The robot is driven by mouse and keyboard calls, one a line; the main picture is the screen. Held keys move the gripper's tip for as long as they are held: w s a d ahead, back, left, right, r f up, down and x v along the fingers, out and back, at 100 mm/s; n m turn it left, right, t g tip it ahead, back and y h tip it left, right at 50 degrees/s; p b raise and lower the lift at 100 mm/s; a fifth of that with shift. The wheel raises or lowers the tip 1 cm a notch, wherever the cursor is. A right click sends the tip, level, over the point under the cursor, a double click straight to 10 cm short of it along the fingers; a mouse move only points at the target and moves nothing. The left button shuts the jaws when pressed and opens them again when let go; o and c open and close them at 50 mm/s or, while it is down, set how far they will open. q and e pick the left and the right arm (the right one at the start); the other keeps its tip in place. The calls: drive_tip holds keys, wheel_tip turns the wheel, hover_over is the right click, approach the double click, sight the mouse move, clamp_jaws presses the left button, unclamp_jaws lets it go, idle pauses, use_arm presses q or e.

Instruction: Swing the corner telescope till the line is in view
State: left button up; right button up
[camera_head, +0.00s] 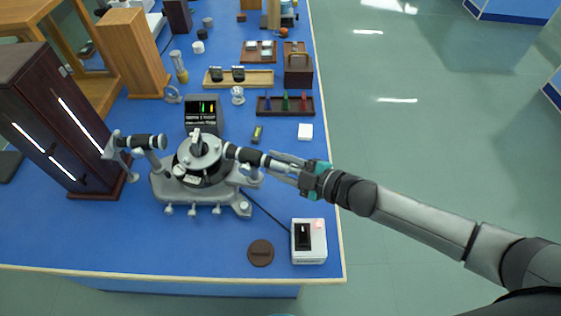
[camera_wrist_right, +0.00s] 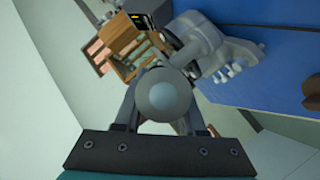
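The spectrometer (camera_head: 205,185) stands on the blue bench, with a round grey table at its centre. Its telescope (camera_head: 248,156), a black and grey barrel, points right from the centre. Another barrel, the collimator (camera_head: 146,141), points left. My right gripper (camera_head: 283,164) is at the telescope's outer end. In the right wrist view the round telescope end (camera_wrist_right: 168,97) sits between the two fingers of my right gripper (camera_wrist_right: 160,112). They appear closed against its sides, though the contact is partly hidden. A small display box (camera_head: 203,113) with coloured lines stands behind the spectrometer. My left gripper is out of view.
A dark wooden cabinet (camera_head: 50,115) with bright strips stands left. A white box (camera_head: 309,241) with a cable and a brown disc (camera_head: 261,253) lie near the front edge. A rack of coloured pieces (camera_head: 286,105) is behind. Open floor lies beyond the right edge.

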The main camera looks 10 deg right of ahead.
drive_tip(key=o, duration=0.3)
drive_tip(key=v, duration=1.5)
drive_tip(key=shift+d+f+p, duration=0.1)
drive_tip(key=shift+p, duration=0.2)
idle(0.4)
